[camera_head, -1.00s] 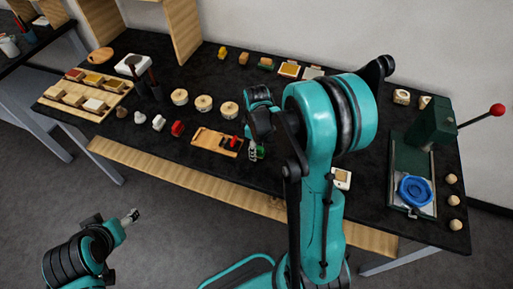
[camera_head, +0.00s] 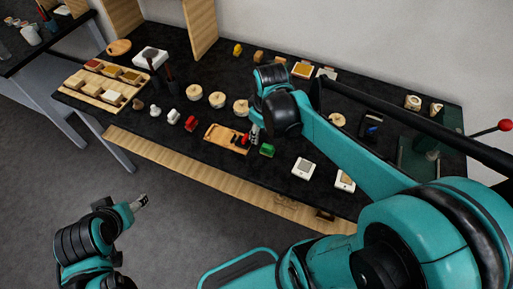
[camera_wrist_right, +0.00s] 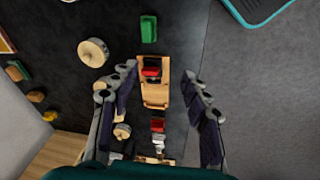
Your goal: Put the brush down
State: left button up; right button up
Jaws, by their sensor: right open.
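My right gripper (camera_head: 253,136) is above a small wooden tray (camera_head: 213,133) on the black table. In the right wrist view the fingers of this gripper (camera_wrist_right: 158,72) are spread apart with nothing held between them. A small red and black piece (camera_wrist_right: 152,68) lies at one end of the tray (camera_wrist_right: 154,98), between and below the fingers. I cannot tell whether it is the brush. Dark upright handles (camera_head: 169,72) stand by a white block at the back left; they may be brushes. My left gripper (camera_head: 139,202) is off the table, over the floor; its jaws are too small to read.
A green block (camera_head: 267,150) lies right of the tray and a red block (camera_head: 190,123) left of it. Several round wooden pieces (camera_head: 217,99) stand behind. White tiles (camera_head: 303,168) lie to the right. A press with a red-knobbed lever (camera_head: 504,125) is at the far right.

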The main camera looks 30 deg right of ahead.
jog(key=s+a+r+m+t, duration=0.2)
jog(key=s+a+m+t, duration=0.2)
jog(key=s, duration=0.4)
jog(key=shift+a+m+t, duration=0.4)
jog(key=shift+a+m, duration=0.3)
jog(key=shift+a, duration=0.45)
